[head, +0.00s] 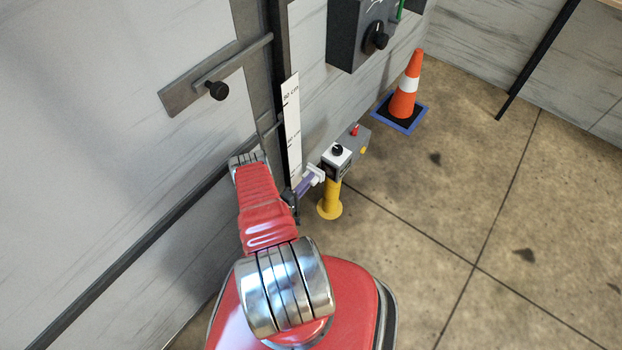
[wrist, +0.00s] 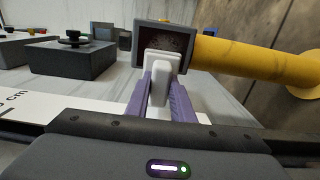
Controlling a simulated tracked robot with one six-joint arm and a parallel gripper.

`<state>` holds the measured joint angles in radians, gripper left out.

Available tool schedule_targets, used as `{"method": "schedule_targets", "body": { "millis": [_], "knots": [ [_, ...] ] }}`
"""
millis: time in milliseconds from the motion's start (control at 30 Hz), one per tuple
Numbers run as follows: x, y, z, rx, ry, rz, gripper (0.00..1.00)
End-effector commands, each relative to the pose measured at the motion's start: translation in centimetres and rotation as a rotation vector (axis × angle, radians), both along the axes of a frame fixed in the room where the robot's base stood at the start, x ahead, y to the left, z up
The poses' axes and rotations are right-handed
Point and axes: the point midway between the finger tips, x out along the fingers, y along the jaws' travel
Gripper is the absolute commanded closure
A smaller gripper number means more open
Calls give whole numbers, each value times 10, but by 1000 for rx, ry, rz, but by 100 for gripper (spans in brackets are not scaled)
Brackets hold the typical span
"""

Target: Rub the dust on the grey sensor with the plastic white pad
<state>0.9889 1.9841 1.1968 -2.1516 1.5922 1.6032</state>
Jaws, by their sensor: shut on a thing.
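The grey sensor (wrist: 140,42) is a box with a dark, speckled dusty face inside a grey frame in the wrist view. In the head view it seems to be part of the grey box (head: 345,168) on the yellow post. My gripper (wrist: 160,92) has purple fingers shut on the white pad (wrist: 161,66). The pad's end overlaps the lower middle of the dusty face; I cannot tell whether it touches. In the head view my gripper (head: 307,186) holds the pad (head: 317,172) close to the left side of the box. The pad hides part of the dust.
The yellow post (head: 330,200) stands on the floor near the wall. A traffic cone (head: 405,90) stands behind. Floor to the right is open.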

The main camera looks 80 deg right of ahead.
Motion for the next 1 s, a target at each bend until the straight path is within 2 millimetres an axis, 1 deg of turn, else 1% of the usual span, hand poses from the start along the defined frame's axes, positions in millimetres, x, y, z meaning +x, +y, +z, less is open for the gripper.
{"method": "schedule_targets", "body": {
  "millis": [400,533,833,1000],
  "knots": [
    [12,27,0,-1,0,1,97],
    [13,30,0,-1,0,1,97],
    [13,31,0,-1,0,0,97],
    [17,39,0,0,1,2,97]
  ]
}}
